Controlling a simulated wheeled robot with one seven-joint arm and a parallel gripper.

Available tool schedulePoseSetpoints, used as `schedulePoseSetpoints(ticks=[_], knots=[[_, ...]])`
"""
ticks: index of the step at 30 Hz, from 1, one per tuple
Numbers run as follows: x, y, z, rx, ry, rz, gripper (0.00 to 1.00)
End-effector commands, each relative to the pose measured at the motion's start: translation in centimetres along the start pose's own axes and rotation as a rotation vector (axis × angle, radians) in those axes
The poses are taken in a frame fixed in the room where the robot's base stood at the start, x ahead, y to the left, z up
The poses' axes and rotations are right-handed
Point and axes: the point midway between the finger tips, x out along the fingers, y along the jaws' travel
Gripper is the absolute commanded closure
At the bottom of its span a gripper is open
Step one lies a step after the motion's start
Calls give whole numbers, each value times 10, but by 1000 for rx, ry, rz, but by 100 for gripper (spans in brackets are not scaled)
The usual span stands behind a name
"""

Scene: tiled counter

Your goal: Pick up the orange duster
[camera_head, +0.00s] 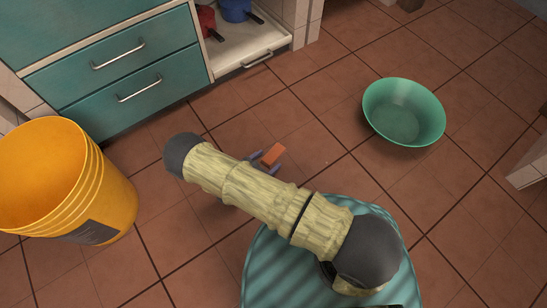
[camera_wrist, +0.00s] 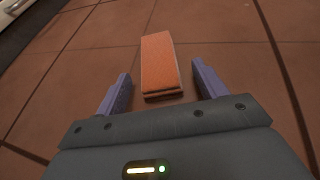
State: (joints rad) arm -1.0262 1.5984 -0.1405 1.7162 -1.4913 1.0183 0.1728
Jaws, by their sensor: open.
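The orange duster (camera_wrist: 160,62) is a flat orange block with a dark lower edge, lying on the tiled floor. In the wrist view it lies ahead of my gripper (camera_wrist: 160,88), with its near end between the two purple fingers. The fingers are open, with a gap on each side of the duster. In the head view the duster (camera_head: 273,155) shows beside my arm, close to the fingertips of my gripper (camera_head: 266,158). My arm hides part of the gripper there.
A large yellow bucket (camera_head: 112,190) stands at the left, and a green basin (camera_head: 404,112) sits on the floor at the right. Teal drawers (camera_head: 125,70) and an open cupboard (camera_head: 245,42) are at the back. Bare floor surrounds the duster.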

Motion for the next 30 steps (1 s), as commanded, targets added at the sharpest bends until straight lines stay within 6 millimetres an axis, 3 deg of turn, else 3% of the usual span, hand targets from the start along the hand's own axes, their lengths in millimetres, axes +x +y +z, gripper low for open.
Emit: schedulePoseSetpoints(ticks=[15,23,30], knots=[[0,0,1,0,1,1,29],[0,0,0,0,1,1,77],[0,0,1,0,1,1,77]])
